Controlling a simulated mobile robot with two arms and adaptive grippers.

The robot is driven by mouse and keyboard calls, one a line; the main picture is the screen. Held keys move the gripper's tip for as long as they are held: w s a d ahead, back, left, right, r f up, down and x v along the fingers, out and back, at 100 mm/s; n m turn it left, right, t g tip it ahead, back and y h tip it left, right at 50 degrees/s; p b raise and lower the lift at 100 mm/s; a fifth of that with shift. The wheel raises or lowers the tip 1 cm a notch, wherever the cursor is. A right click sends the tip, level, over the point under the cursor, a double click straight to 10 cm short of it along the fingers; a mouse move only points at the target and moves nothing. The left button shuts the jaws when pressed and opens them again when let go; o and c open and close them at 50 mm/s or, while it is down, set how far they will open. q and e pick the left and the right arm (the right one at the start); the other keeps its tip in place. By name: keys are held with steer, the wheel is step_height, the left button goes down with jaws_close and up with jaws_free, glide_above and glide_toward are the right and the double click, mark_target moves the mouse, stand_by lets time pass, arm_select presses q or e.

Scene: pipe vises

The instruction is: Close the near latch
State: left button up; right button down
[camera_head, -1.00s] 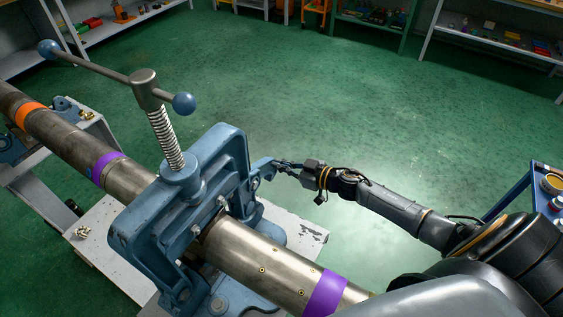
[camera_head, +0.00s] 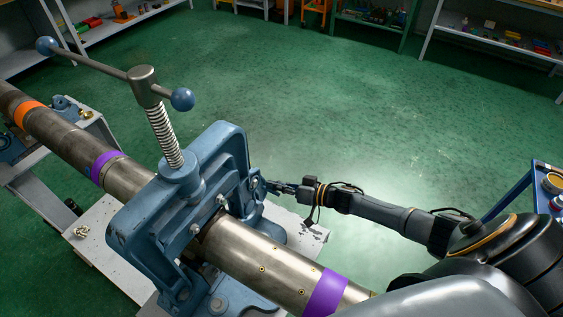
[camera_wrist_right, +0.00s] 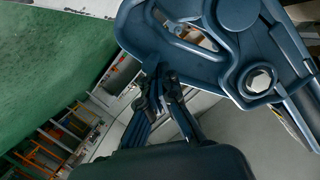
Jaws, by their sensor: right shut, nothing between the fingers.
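The near vise is a blue frame (camera_head: 215,150) around a steel pipe (camera_head: 245,248), with a threaded screw and a ball-ended bar on top. Its blue latch (camera_head: 255,190) lies close along the frame's right side. My right gripper (camera_head: 270,185) is shut and empty, at the latch's outer face. In the right wrist view the fingertips (camera_wrist_right: 158,78) are at the edge of the blue vise metal (camera_wrist_right: 185,65), which has a hex bolt (camera_wrist_right: 259,80). I cannot tell whether they touch it or whether the latch is fully seated. My left gripper is not in view.
The pipe runs left to a second blue vise (camera_head: 65,105) on a grey stand. The near vise stands on a worn white plate (camera_head: 100,240). A blue cart (camera_head: 530,185) is at right. Green floor beyond the vise is clear, with shelves at the back.

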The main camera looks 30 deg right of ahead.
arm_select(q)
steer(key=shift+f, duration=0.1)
arm_select(e)
steer(key=shift+s+a+f+m, duration=0.1)
steer(key=shift+a+f+m, duration=0.1)
steer(key=shift+a+m, duration=0.1)
stand_by(0.3)
